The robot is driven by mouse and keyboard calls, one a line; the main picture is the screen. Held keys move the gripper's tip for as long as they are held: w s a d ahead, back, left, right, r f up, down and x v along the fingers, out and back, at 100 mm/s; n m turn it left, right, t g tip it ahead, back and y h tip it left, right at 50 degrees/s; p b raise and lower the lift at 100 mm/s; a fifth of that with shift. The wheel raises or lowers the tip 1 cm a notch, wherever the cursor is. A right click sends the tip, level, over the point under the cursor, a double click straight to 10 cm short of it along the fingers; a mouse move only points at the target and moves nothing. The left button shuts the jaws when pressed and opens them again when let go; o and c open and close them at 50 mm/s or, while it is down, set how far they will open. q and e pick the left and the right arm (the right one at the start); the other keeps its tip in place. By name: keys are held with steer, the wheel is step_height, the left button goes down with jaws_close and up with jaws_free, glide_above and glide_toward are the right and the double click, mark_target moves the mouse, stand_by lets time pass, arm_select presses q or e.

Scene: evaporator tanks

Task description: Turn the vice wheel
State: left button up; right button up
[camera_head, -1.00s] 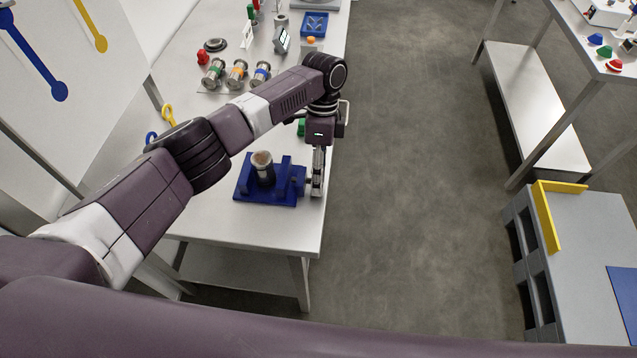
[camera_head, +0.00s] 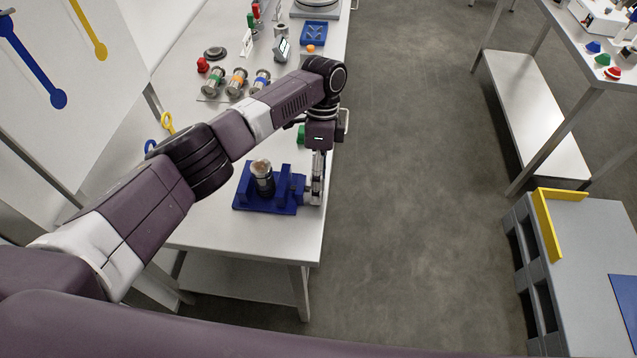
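The blue vice (camera_head: 270,204) sits near the right front corner of the white table (camera_head: 265,240). It has a dark cylinder with a brownish top (camera_head: 262,170) standing between its jaws. The vice wheel is at the right end of the vice, mostly hidden by my gripper. My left gripper (camera_head: 317,196) points down at that end, at the wheel's place. Its fingers are seen edge-on, so I cannot tell whether they are open or closed on the wheel. My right gripper is not in view.
Several metal spools with coloured bands (camera_head: 236,82), a red part (camera_head: 203,65) and a blue tray (camera_head: 314,33) stand farther back on the table. A grey pallet-like stand with a yellow edge (camera_head: 548,225) is at the right. The floor between is clear.

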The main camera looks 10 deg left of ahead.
arm_select(q)
steer(key=v, duration=1.1)
steer(key=shift+r, duration=0.25)
